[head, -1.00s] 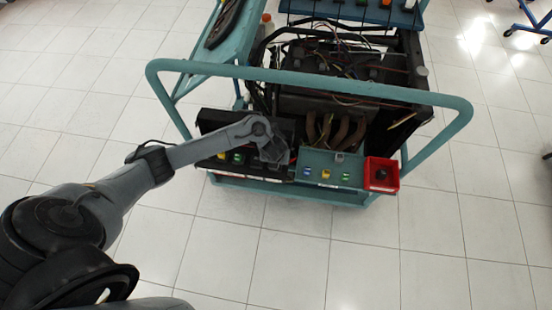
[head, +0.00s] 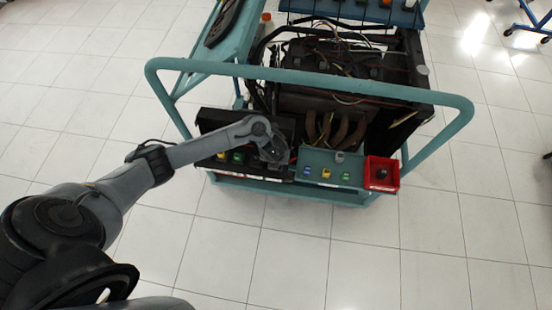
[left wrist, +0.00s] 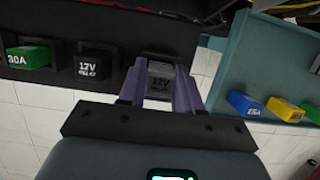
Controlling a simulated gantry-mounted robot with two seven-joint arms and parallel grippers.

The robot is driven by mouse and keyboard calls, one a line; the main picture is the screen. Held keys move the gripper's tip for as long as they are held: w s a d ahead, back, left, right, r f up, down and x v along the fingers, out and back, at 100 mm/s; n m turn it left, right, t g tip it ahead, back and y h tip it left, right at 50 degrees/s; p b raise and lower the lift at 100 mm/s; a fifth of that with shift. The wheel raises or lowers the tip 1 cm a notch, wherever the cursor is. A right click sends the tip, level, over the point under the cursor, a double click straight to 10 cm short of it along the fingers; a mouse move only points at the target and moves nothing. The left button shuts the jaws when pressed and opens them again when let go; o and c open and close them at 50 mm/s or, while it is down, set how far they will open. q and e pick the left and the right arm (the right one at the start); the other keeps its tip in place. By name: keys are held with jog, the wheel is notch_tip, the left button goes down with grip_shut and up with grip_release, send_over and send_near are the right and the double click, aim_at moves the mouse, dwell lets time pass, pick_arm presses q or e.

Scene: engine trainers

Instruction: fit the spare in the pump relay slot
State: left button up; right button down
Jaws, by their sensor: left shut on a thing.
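My left gripper (head: 277,158) is at the right end of the black relay box (head: 215,122) on the front of the engine trainer. In the left wrist view its purple fingers (left wrist: 160,92) are shut on a grey block marked 12V (left wrist: 160,76). The block is in line with a dark framed slot (left wrist: 168,52) of the box; I cannot tell how far it sits in. A black 12V relay (left wrist: 93,66) sits in the slot to its left, with a green 30A fuse (left wrist: 30,57) beyond. My right gripper is not in view.
Right of the box, a teal tray (head: 322,157) holds blue, yellow and green fuses and a small grey piece (head: 340,157). A red bin (head: 381,184) with a dark item (head: 382,173) adjoins it. A teal rail (head: 310,80) crosses above. The floor in front is clear.

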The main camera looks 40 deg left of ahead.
pick_arm(q)
jog(key=shift+f, duration=0.15)
jog(key=o, duration=1.1)
jog(key=shift+r+p, duration=3.55)
jog(key=shift+p, duration=0.1)
jog(key=shift+s+f, duration=0.1)
